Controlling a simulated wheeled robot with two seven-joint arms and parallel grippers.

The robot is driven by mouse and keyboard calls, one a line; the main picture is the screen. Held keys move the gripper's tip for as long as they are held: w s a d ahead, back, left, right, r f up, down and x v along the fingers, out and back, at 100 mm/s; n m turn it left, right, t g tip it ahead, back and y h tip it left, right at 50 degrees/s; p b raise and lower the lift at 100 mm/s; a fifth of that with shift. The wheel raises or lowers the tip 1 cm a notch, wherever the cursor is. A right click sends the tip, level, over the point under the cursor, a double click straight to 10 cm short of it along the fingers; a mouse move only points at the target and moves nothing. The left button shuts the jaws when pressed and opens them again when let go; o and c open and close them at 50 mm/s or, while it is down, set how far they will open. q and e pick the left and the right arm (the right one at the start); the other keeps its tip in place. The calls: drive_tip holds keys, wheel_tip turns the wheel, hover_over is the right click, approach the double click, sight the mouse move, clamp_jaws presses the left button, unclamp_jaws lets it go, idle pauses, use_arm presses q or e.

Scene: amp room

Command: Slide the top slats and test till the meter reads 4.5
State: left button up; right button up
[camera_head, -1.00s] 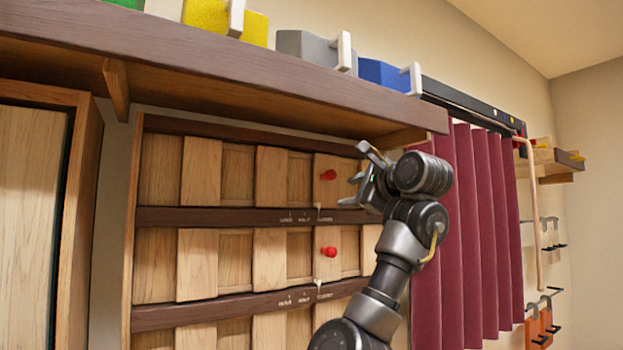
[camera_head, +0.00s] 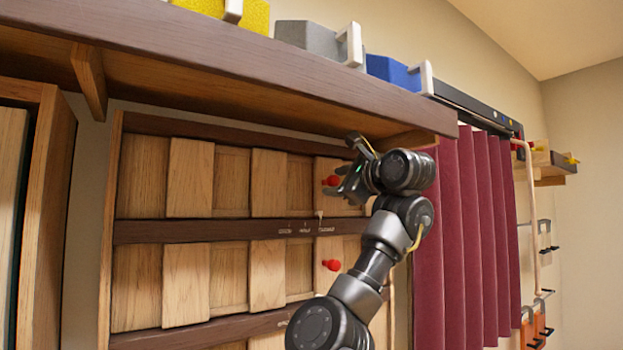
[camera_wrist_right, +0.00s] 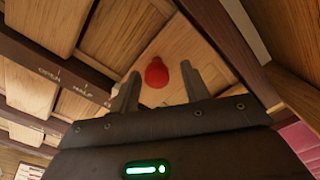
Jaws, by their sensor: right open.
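The top slat row (camera_head: 230,180) is a panel of light wooden slats in a dark-railed frame. Its rightmost slat carries a red knob (camera_head: 332,181). A small pointer hangs below this slat by the marked rail (camera_head: 280,226), near the right-hand label. My right gripper (camera_head: 343,167) is open at this knob. In the right wrist view the red knob (camera_wrist_right: 156,73) shows between the two spread fingers, with clear gaps on both sides. Whether the fingers reach past it is hard to tell. No meter shows. My left gripper is out of view.
A lower slat row (camera_head: 185,280) has its own red knob (camera_head: 331,265). A dark wooden shelf (camera_head: 250,70) overhangs closely above, bearing yellow, grey and blue blocks with white handles. A maroon curtain (camera_head: 465,230) hangs just right of the panel.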

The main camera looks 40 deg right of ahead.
drive_tip(key=shift+w, duration=0.5)
drive_tip(key=shift+w+a, duration=0.2)
drive_tip(key=shift+w+a, duration=0.1)
drive_tip(key=shift+a, duration=0.1)
drive_tip(key=c, duration=0.6)
clamp_jaws()
